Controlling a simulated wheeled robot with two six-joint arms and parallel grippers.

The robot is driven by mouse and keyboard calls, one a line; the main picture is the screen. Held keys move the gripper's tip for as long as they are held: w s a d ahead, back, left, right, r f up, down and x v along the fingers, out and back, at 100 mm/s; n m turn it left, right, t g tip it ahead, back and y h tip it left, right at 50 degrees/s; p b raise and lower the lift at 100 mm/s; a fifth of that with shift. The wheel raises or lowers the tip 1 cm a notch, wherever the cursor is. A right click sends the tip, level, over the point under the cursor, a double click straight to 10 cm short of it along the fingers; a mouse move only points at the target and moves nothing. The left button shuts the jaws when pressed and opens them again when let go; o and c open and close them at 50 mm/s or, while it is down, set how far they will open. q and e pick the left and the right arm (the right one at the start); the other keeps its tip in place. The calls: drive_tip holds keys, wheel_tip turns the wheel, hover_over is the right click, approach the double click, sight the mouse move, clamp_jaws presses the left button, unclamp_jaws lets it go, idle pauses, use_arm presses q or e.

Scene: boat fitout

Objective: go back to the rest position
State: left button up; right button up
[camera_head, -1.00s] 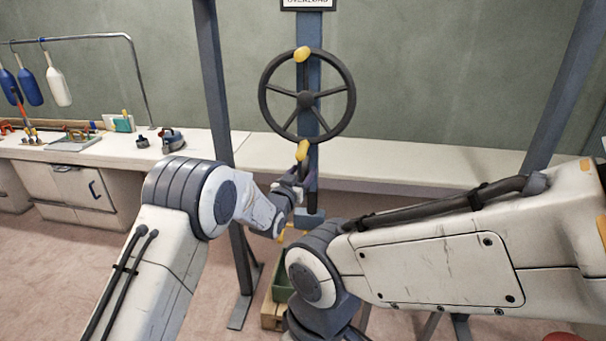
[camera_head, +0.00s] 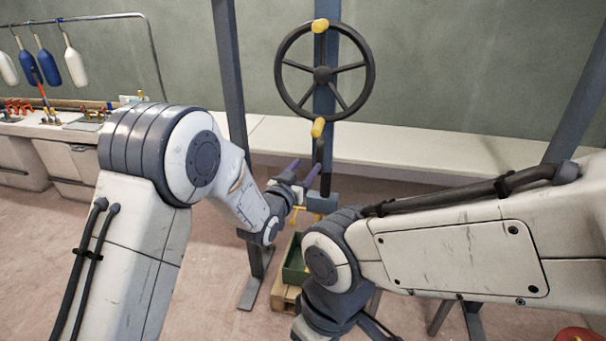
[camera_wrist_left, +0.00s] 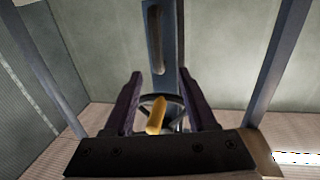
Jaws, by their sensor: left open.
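My left gripper (camera_head: 303,171) is open and empty, in front of the post and below the dark handwheel (camera_head: 281,88).
A green crate (camera_head: 294,262) sits on a wooden pallet on the floor below. A long white bench (camera_head: 420,150) runs along the wall behind. Blue-grey posts (camera_head: 229,80) stand left and right. Bottle-shaped fenders (camera_head: 75,66) hang from a rail at the left.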

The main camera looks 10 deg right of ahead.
use_arm(q)
drive_tip(key=shift+s+a, duration=0.2)
drive_tip(key=shift+s, duration=0.2)
drive_tip(key=shift+s, duration=0.1)
drive_tip(key=s+a+f+g+y, duration=0.1)
drive_tip(key=s+a+g, duration=0.3)
drive_tip(key=s, duration=0.9)
drive_tip(key=s+a+f+m+g+y+p, duration=0.1)
drive_tip(key=s+a+g+y, duration=0.3)
drive_tip(key=s, duration=1)
drive_tip(key=s+a+f+g+y, duration=0.1)
drive_tip(key=s+a+g, duration=0.3)
drive_tip(key=s, duration=1)
drive_tip(key=g+y, duration=0.1)
drive_tip(key=g, duration=0.2)
drive_tip(key=shift+f+g+y, duration=0.4)
drive_tip(key=shift+w, duration=0.1)
